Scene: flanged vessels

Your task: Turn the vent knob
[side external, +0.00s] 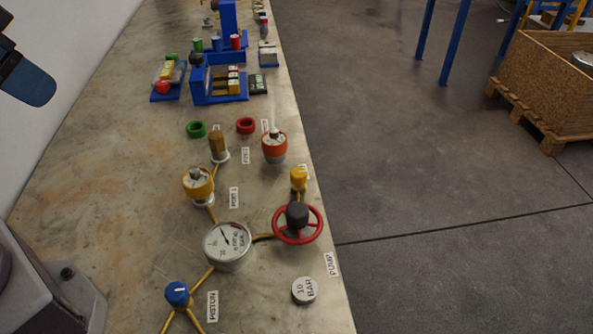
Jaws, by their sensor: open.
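No label that I can read says vent, so I cannot tell for sure which knob is the vent knob. A small yellow knob (299,179) stands on the pipe at the right of the bench, behind the red handwheel (298,238), beside a label too small to read. A blue knob (177,294) with a white mark sits on the yellow pipes at the front, beside a label reading PISTON (212,306). My gripper's fingers are not in view; only part of my arm shows at the top left, away from the knobs.
A round pressure gauge (227,246) stands between the knobs. Yellow (198,186) and orange (274,147) capped vessels stand behind it, near green (196,129) and red (246,125) rings. A 10 BAR disc (304,290) lies front right.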

